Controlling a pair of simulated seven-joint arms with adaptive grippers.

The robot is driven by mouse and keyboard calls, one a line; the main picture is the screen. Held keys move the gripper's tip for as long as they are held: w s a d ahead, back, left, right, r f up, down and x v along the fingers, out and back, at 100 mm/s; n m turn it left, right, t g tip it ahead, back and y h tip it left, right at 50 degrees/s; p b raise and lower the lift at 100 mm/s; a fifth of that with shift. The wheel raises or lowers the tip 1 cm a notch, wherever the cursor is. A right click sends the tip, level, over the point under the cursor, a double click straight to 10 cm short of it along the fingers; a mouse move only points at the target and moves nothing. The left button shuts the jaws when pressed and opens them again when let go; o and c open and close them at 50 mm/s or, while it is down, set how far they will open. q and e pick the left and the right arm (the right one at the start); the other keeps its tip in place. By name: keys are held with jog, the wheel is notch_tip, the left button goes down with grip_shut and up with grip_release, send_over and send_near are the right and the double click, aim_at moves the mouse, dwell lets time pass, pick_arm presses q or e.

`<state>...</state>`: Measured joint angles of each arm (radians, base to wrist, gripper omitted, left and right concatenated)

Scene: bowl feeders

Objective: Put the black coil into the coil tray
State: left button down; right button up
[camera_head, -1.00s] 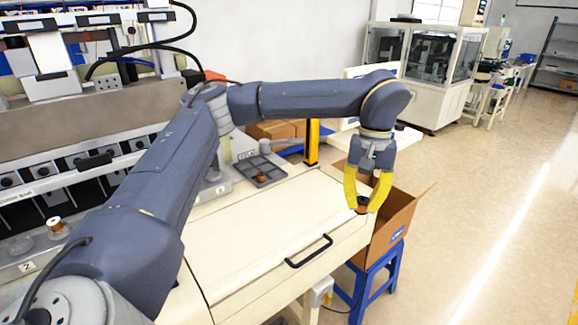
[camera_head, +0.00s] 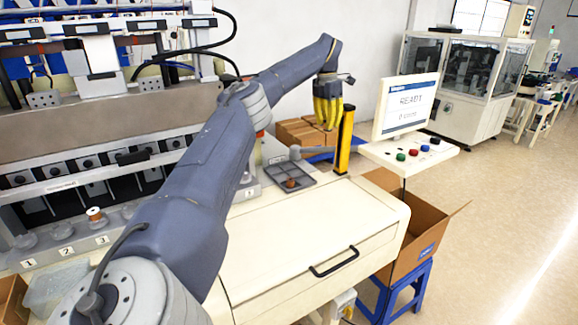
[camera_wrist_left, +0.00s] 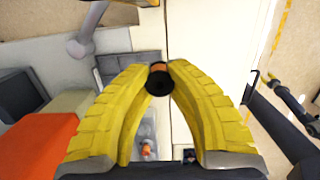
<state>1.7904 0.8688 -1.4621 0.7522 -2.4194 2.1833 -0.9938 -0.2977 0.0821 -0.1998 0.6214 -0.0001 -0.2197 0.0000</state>
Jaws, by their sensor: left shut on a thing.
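My left gripper (camera_head: 328,122) is raised at the back of the work table, near the yellow post and the cardboard boxes. In the wrist view its yellow fingers are shut on the black coil (camera_wrist_left: 158,84), which shows a black end and an orange-brown band. The coil is hard to make out in the head view. The grey coil tray (camera_head: 300,171) lies on the table, lower and to the left of the gripper, with a brown coil (camera_head: 291,183) in it. Part of the grey tray also shows in the wrist view (camera_wrist_left: 113,68).
A yellow post (camera_head: 344,142) stands right of the tray, beside a monitor (camera_head: 408,103) and a button panel. Cardboard boxes (camera_head: 300,131) sit behind. An open carton (camera_head: 408,245) stands on a blue stool at the right. The cream table top (camera_head: 300,230) is clear.

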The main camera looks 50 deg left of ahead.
pick_arm(q)
jog(key=s+a+f+n, duration=0.1)
jog(key=s+a+n, duration=0.1)
jog(key=a+n, duration=0.25)
jog(key=s+a+n, duration=0.3)
jog(key=a, duration=0.3)
send_over(296, 174)
jog(key=shift+y, duration=0.4)
notch_tip(296, 174, down, 15)
jog(key=shift+r, duration=0.1)
jog(key=shift+f, duration=2.45)
jog(key=shift+f, duration=0.15)
jog(key=c, duration=1.3)
grip_release()
jog(key=shift+c, duration=0.2)
notch_tip(296, 174, up, 12)
jog(key=s, duration=0.1)
jog(key=shift+d, duration=0.35)
jog(key=shift+s, duration=0.1)
